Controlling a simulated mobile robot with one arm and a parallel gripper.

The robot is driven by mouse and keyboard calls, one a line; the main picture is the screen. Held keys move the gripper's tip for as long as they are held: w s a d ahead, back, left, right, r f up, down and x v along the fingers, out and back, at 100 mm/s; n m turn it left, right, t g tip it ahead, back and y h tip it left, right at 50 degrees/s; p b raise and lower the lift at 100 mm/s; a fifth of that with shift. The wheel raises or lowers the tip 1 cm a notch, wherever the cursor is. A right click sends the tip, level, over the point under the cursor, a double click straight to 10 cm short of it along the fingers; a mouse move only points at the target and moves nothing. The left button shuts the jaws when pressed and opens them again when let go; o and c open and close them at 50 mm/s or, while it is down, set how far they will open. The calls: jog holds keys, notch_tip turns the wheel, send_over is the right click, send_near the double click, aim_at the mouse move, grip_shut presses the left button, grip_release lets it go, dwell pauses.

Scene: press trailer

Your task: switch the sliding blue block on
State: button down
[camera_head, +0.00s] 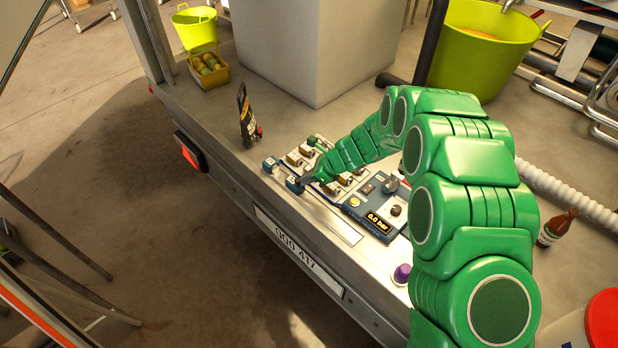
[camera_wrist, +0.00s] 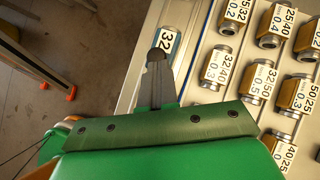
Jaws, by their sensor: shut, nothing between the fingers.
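Two small blue blocks sit along the trailer's near edge. One blue block (camera_head: 269,165) is at the far left end of a metal strip. The other blue block (camera_head: 293,186) is nearer, right at the tip of my gripper (camera_head: 306,181). I cannot tell from this view which one slides. The fingers are shut and empty, and overlap the block's lower edge in the picture. Whether they touch it is unclear.
Brass fittings with number labels (camera_wrist: 223,65) stand in rows right of the gripper. A control box reading "0.0 bar" (camera_head: 378,221) is beside them. A purple knob (camera_head: 402,273) is at the near edge.

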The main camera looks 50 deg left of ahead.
jog(key=shift+d+f, duration=0.1)
jog(key=d, duration=0.1)
jog(key=w+d, duration=0.1)
jog(key=w+d+r, duration=0.1)
jog(key=shift+d, duration=0.35)
jog(key=v, duration=0.9)
jog(key=shift+r, duration=0.4)
jog(key=shift+d, duration=0.1)
